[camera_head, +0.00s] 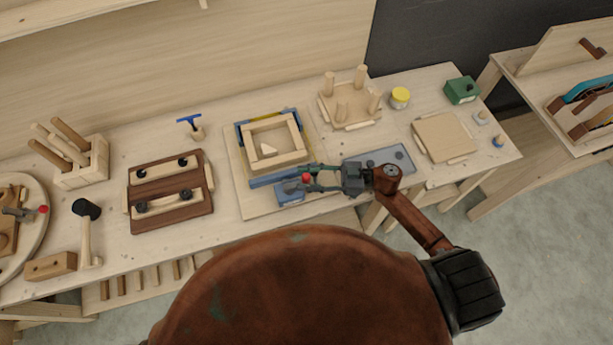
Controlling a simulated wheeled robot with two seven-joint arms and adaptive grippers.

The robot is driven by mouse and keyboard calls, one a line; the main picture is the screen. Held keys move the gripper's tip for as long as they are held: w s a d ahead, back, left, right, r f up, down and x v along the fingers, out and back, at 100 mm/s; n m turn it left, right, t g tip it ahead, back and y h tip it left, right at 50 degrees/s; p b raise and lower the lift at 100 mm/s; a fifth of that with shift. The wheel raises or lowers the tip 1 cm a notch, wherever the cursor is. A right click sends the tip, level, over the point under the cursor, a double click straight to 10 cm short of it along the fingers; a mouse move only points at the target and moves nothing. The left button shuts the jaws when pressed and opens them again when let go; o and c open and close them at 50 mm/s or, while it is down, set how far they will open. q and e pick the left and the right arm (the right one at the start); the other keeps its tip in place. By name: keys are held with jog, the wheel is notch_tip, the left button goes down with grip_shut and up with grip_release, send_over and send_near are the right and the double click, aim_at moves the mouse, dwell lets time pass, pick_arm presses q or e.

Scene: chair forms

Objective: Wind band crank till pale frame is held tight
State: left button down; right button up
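The pale wooden frame (252,142) lies flat on a pale board (235,178) near the middle of the bench, with a small pale wedge (268,149) inside it. A blue band (242,141) runs around the frame's outside. A blue clamp body (289,192) sits at the board's front edge, with a red crank knob (306,177) beside it. My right gripper (316,178) comes in from the right, its fingertips at the red knob. The view is too small to show whether the fingers grip it. My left gripper is not in view.
A grey tray (398,157) lies right of my gripper. A stool form (345,107) with upright pegs, a yellow-lidded jar (400,97) and a square pale panel (444,137) stand beyond. A dark wooden panel assembly (171,190) and a mallet (86,230) are left.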

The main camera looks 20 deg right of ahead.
jog(key=shift+c, duration=0.5)
grip_shut()
